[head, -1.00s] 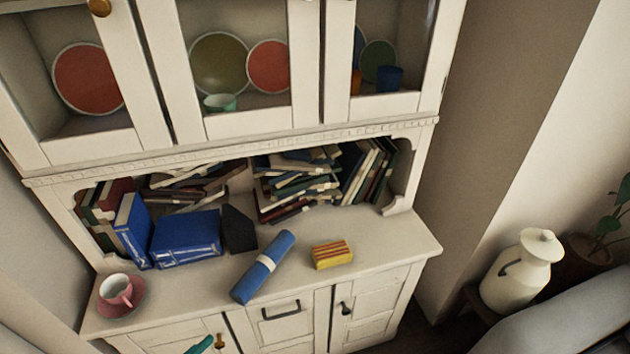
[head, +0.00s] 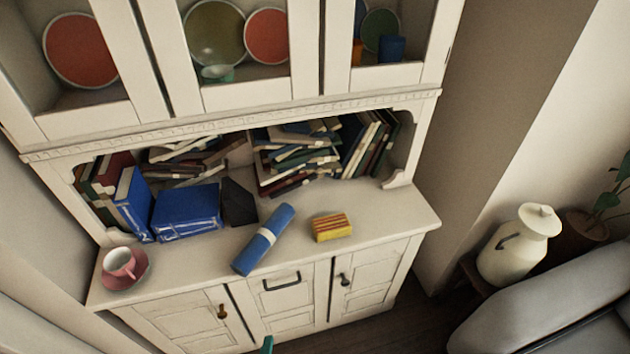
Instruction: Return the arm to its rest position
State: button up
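My gripper and arm cannot be made out in the head view. A small teal tip (head: 266,344) shows at the bottom edge, in front of the cabinet doors. I cannot tell whether it is part of my gripper or something else. The white cabinet (head: 385,232) stands ahead with its worktop in full view.
On the worktop are a pink cup (head: 119,262) on a saucer, blue binders (head: 186,212), a blue roll (head: 264,240) and a yellow striped block (head: 331,227). A cream jug (head: 518,245) and a grey padded seat (head: 550,312) stand at the right.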

jog(key=s+d+r+m+t, duration=0.2)
jog(key=s+d+r+m, duration=0.3)
jog(key=m, duration=0.5)
jog(key=s+d+r+m+t, duration=0.2)
jog(key=s+d+r+m, duration=0.3)
jog(key=s+r+m, duration=0.2)
jog(key=s+m, duration=0.2)
jog(key=m, duration=0.1)
jog(key=shift+d+m, duration=0.3)
jog(key=shift+d, duration=0.1)
